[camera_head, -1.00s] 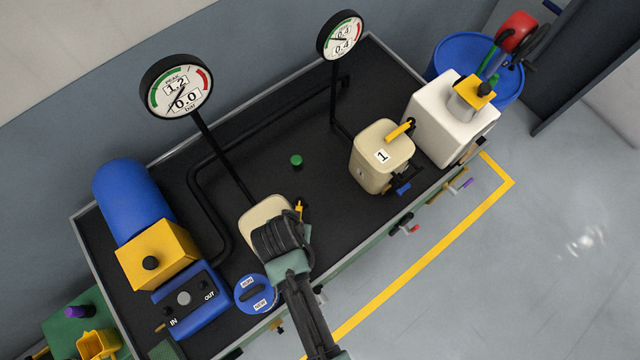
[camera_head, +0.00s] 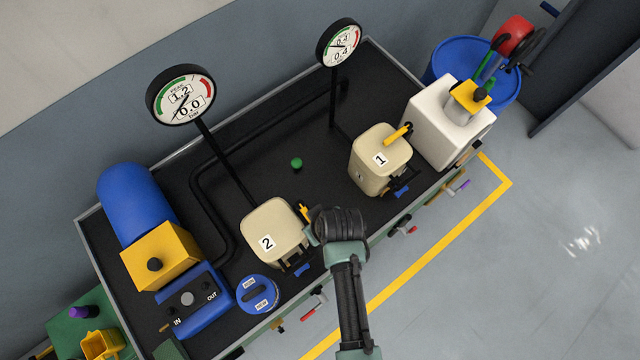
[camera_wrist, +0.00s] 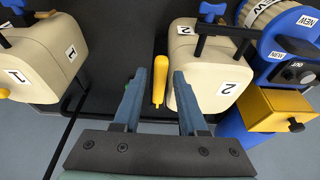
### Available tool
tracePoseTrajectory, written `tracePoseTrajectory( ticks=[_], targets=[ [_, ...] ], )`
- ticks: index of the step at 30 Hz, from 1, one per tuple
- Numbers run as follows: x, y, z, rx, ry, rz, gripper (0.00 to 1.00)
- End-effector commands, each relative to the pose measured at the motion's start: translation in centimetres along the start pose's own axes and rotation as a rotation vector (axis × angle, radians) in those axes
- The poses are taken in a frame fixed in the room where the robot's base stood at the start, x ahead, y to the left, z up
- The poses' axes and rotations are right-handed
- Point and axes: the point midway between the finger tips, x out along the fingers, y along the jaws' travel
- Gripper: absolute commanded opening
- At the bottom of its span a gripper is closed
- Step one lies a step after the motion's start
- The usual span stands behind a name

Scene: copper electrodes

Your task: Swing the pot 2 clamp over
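Pot 2 (camera_head: 270,225) is a cream box-shaped pot with a "2" label, on the black bench top. It also shows in the wrist view (camera_wrist: 212,75). Its clamp handle, a yellow lever (camera_head: 304,212), is at the pot's right edge in the head view and partly hidden by my wrist. In the wrist view my gripper (camera_wrist: 161,75) is open, its two blue-grey fingers on either side of the yellow lever (camera_wrist: 160,80). A gap shows between the lever and each finger. The right finger appears close beside pot 2; I cannot tell if it touches.
Pot 1 (camera_head: 381,160), with its own yellow lever (camera_head: 397,134), stands farther right. A round blue part (camera_head: 257,293) and a blue IN/OUT unit (camera_head: 188,298) lie left of pot 2. A gauge (camera_head: 180,95) stands behind. Bench space around the green button (camera_head: 296,164) is clear.

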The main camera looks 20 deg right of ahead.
Motion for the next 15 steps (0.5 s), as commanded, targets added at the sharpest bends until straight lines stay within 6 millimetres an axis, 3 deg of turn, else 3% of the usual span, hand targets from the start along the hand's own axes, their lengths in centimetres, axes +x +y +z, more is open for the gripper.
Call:
tracePoseTrajectory(
  ticks=[9,15],
  targets=[
    [-0.1,-0.1,-0.1,-0.001,0.000,0.001,0.50],
    [-2.1,-0.1,-0.7,0.000,0.000,0.001,0.50]
  ],
)
